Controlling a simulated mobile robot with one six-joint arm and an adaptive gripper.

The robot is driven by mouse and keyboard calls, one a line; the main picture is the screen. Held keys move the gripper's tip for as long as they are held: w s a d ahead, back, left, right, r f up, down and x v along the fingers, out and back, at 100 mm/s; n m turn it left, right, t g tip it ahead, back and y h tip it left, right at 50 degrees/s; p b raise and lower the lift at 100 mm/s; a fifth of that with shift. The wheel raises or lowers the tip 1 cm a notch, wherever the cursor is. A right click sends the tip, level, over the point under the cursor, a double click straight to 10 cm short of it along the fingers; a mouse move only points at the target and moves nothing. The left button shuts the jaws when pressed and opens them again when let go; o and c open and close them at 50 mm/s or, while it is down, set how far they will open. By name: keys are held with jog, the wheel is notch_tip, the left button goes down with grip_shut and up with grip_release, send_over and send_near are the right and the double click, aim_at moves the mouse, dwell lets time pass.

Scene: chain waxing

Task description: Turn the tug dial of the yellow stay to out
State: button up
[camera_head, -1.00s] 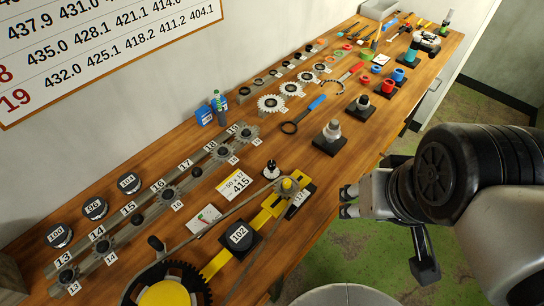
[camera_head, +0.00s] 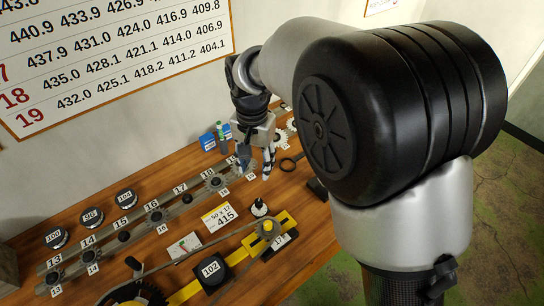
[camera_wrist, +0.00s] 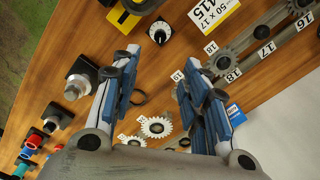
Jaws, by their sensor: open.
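The yellow stay (camera_head: 184,293) runs along the front of the bench, with a black block marked 102 (camera_head: 211,270) on it and a small sprocket at its right end, near the 17 label. Its yellow part shows at the top of the wrist view (camera_wrist: 127,16). A small dial with a black knob and pale face (camera_head: 259,208) stands just behind that end; it also shows in the wrist view (camera_wrist: 160,32). Its setting is too small to read. My gripper (camera_head: 255,172) is open and empty, pointing down, behind the dial and apart from it; its fingers spread in the wrist view (camera_wrist: 155,76).
A numbered sprocket rail (camera_head: 137,222) lies behind the stay. A card marked 415 (camera_head: 219,217) lies left of the dial. Blue boxes (camera_head: 209,140) stand by the wall. White gears (camera_wrist: 156,126) and a post on a black base (camera_wrist: 80,80) are nearby.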

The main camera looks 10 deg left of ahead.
aim_at(259, 201)
notch_tip(259, 201, down, 17)
jog(key=b, duration=0.3)
jog(key=shift+f+b, duration=0.2)
jog(key=shift+b, duration=0.1)
jog(key=shift+c, duration=0.3)
grip_shut()
